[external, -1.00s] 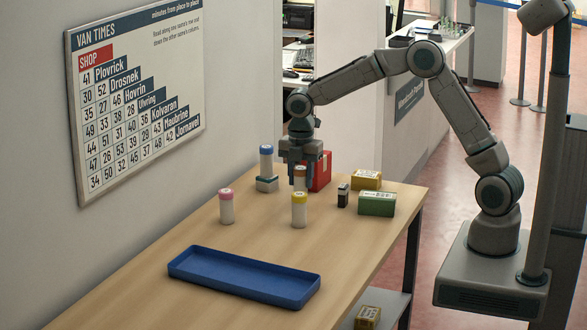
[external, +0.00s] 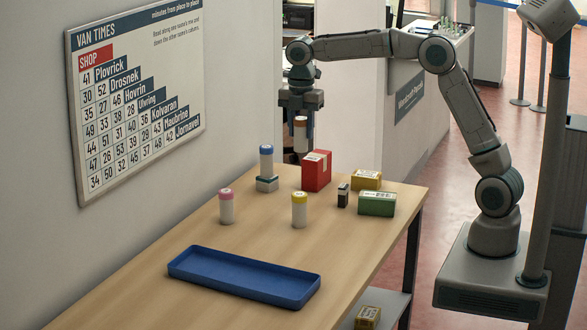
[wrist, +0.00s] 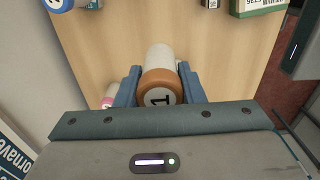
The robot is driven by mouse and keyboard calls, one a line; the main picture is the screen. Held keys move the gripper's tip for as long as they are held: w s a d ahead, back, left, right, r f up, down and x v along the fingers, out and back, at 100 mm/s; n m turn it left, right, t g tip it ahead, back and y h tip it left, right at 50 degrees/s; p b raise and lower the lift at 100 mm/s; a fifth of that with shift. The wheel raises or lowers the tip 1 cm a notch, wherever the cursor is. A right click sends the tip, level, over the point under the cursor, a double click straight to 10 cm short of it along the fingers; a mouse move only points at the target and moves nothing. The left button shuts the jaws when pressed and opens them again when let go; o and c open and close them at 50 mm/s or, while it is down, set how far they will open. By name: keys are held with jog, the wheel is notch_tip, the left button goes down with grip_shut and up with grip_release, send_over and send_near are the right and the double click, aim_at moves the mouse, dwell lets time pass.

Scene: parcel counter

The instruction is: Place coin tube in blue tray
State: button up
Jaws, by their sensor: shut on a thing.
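My gripper (external: 299,117) is shut on a white coin tube with a brown cap (external: 300,136) and holds it upright, in the air above the far end of the counter. In the wrist view the tube (wrist: 160,86) sits between the blue fingers, its cap marked with a 1. The blue tray (external: 243,277) lies empty at the near end of the counter, well away from the gripper.
A red box (external: 316,171), a small black item (external: 343,196), a yellow box (external: 367,180) and a green box (external: 376,203) stand at the far right of the counter (external: 180,238). The wall runs along the left. Bare counter lies between the tubes and the tray.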

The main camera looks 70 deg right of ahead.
jog(key=s+a+n, duration=0.4)
jog(key=a+n, duration=0.2)
jog(key=a, duration=0.3)
jog(key=s+a+n, duration=0.3)
jog(key=a+n, duration=0.3)
jog(key=a, duration=0.3)
jog(key=s+a+n, duration=0.4)
jog(key=a+n, duration=0.2)
jog(key=a, duration=0.4)
jog(key=shift+s+a+f+p, duration=0.35)
jog(key=shift+a+f, duration=1.5)
jog(key=shift+f, duration=0.8)
jog(key=shift+s+a+f+p, duration=0.3)
jog(key=shift+a+f+p, duration=0.2)
jog(key=shift+a+f, duration=1.75)
jog(key=shift+s+a+f+p, duration=0.35)
jog(key=shift+a+f, duration=1.05)
jog(key=shift+f, duration=1.7)
jog(key=shift+f, duration=0.15)
jog(key=o, duration=1.1)
